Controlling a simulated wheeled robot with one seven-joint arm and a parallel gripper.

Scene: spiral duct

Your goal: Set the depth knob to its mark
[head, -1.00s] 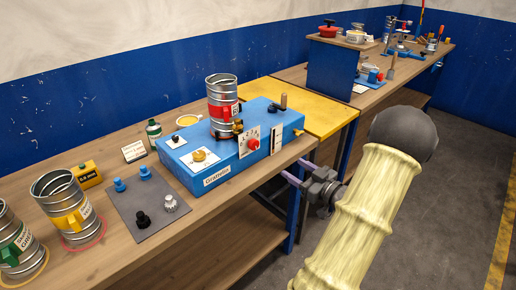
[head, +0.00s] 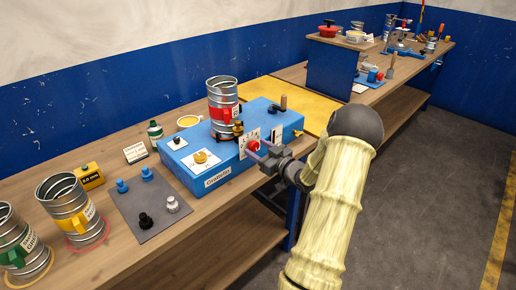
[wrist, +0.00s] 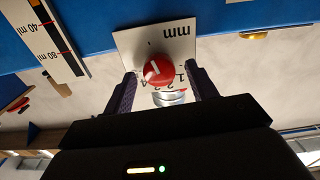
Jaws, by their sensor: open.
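The depth knob is a red round knob (head: 253,147) on a white dial plate marked "mm" on the front of the blue machine (head: 190,166). In the wrist view the red knob (wrist: 158,71) carries a white pointer line, and the white plate (wrist: 150,42) shows numerals and a small red tick near the 1. My gripper (head: 259,153) is at the front of the machine, its fingers pointing at the knob. In the wrist view my gripper's open fingers (wrist: 162,88) stand either side of the knob, with gaps visible. Contact cannot be made out.
A duct piece with a red band (head: 223,105) stands on the machine. A grey mat (head: 150,205) with fittings lies left. The aisle at right is clear.

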